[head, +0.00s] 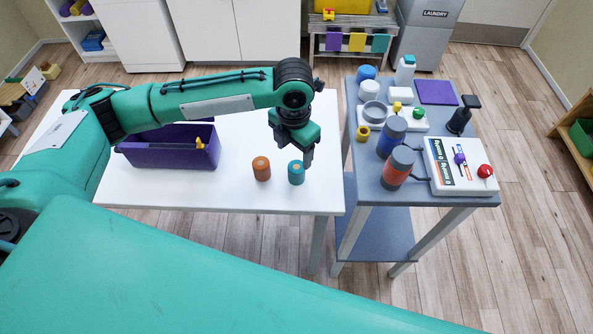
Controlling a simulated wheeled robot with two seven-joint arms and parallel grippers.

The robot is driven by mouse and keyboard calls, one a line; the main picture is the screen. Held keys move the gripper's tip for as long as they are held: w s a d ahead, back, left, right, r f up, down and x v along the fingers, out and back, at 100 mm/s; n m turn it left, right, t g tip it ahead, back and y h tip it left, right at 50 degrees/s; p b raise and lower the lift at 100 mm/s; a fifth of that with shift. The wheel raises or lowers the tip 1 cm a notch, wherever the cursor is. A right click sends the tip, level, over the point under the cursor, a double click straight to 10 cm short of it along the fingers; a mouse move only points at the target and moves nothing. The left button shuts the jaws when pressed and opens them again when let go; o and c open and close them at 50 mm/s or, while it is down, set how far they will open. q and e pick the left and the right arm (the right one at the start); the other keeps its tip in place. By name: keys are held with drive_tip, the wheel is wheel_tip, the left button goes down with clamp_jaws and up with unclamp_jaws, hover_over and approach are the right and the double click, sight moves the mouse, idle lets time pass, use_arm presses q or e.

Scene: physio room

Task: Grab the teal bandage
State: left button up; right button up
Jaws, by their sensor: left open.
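The teal bandage (296,173) is a small upright roll with a tan core, standing on the white table (230,196) near its front right corner. An orange bandage roll (261,168) stands just left of it. My left gripper (308,158) points down from the arm that comes in from the left. It is open, and its fingers are just above and behind the teal bandage, close to its right side. I cannot tell whether they touch it. My right gripper is out of the picture.
A purple bin (170,155) stands left of the rolls, partly under my arm. To the right, a grey cart (415,190) holds bottles, a white device (460,168) and a purple pad (437,92). A gap separates cart and table. The table's front middle is clear.

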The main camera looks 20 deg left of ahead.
sight(297, 166)
use_arm(q)
wheel_tip(297, 166, down, 4)
drive_tip(key=shift+r, duration=0.1)
drive_tip(key=shift+f, duration=0.45)
drive_tip(key=shift+d+f, duration=0.1)
drive_tip(key=shift+f, duration=0.25)
drive_tip(key=f, duration=0.2)
drive_tip(key=f+p, duration=0.1)
drive_tip(key=shift+w+d+f, duration=0.15)
drive_tip(key=shift+w+f, duration=0.05)
drive_tip(key=shift+f, duration=0.4)
drive_tip(key=c, duration=1)
drive_tip(key=shift+c, duration=0.3)
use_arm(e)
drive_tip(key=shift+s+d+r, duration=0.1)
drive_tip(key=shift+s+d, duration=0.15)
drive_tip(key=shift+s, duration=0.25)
